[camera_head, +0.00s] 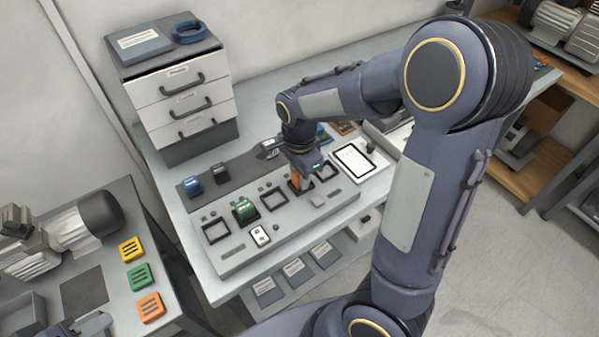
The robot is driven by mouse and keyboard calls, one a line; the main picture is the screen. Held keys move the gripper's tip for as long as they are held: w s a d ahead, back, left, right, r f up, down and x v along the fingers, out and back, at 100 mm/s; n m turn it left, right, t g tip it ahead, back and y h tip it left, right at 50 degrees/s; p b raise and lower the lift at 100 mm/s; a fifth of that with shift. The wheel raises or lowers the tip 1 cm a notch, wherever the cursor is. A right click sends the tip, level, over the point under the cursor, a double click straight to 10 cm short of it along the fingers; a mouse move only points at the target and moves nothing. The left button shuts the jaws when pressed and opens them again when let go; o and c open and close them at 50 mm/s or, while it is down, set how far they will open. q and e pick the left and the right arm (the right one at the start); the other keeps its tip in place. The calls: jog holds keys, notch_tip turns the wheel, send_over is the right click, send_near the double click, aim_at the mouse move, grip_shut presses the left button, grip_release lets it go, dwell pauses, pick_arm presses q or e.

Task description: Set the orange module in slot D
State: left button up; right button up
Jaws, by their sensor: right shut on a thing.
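My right gripper (297,172) points down over the grey slotted board (237,257) and is shut on the orange module (296,184). The module is at the fourth opening from the left (306,189), with its lower part at the dark frame; I cannot tell whether it is fully seated. The slot letters are too small to read. A green module (244,210) sits in the second opening. The first (215,232), third (273,199) and fifth (326,172) openings look empty. My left gripper (88,326) is partly visible at the lower left edge; its jaws are unclear.
A blue module (192,187) and a dark one (221,173) stand on a dark strip behind the board. A white tablet (353,161) lies to the right. A drawer unit (181,95) stands behind. Yellow, green and orange blocks (139,276) lie on the left table.

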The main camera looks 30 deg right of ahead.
jog(key=shift+f, duration=0.3)
dwell(0.4)
jog(key=o, duration=1.4)
notch_tip(320, 180, up, 7)
jog(key=p, duration=0.6)
jog(key=shift+r, duration=0.15)
